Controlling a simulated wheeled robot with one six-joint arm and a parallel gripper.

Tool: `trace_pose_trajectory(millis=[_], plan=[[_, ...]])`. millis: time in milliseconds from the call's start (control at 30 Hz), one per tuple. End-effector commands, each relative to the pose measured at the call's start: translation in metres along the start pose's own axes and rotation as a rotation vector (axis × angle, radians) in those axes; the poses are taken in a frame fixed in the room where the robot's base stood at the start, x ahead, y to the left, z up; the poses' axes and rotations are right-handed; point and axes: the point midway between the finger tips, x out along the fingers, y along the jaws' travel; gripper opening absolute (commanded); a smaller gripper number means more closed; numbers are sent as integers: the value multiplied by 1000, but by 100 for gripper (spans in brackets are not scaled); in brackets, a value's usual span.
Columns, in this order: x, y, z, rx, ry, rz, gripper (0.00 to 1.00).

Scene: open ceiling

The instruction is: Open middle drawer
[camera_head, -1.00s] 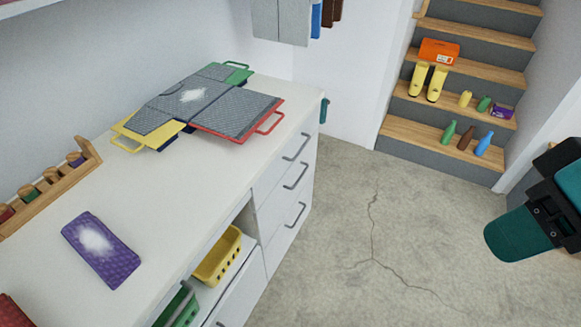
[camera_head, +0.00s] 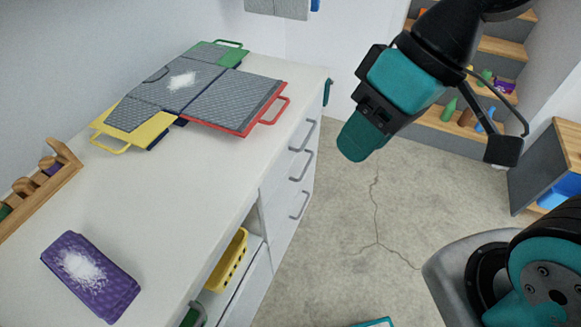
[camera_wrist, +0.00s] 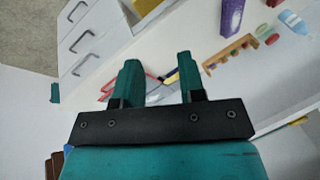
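The white counter cabinet has a stack of three drawers at its far end, all closed. The middle drawer (camera_head: 293,185) has a grey bar handle (camera_head: 302,166); one handle is above it and one below. My gripper (camera_head: 355,142) is in the air to the right of the drawer stack and touches nothing in the head view. In the wrist view my gripper (camera_wrist: 157,77) has its two teal fingers apart with nothing held between them. The drawer handles (camera_wrist: 75,42) also show at the upper left of the wrist view.
On the countertop (camera_head: 200,195) lie a folding board set with coloured handles (camera_head: 185,90), a purple packet (camera_head: 90,277) and a wooden rack (camera_head: 40,185). A yellow basket (camera_head: 228,262) sits in an open shelf. The cracked floor (camera_head: 350,225) beside the drawers is clear.

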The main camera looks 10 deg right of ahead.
Motion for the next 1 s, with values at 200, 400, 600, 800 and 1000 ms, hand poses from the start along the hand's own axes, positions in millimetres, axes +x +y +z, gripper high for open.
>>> trace_pose_trajectory(millis=[200, 400, 600, 800, 1000], plan=[[117, 57, -11, 136, 136, -131, 37], [196, 112, -27, 297, 306, -259, 37], [265, 181, -38, 494, 505, -373, 37], [326, 265, -38, 718, 729, -468, 37], [368, 348, -25, 934, 943, -530, 37]])
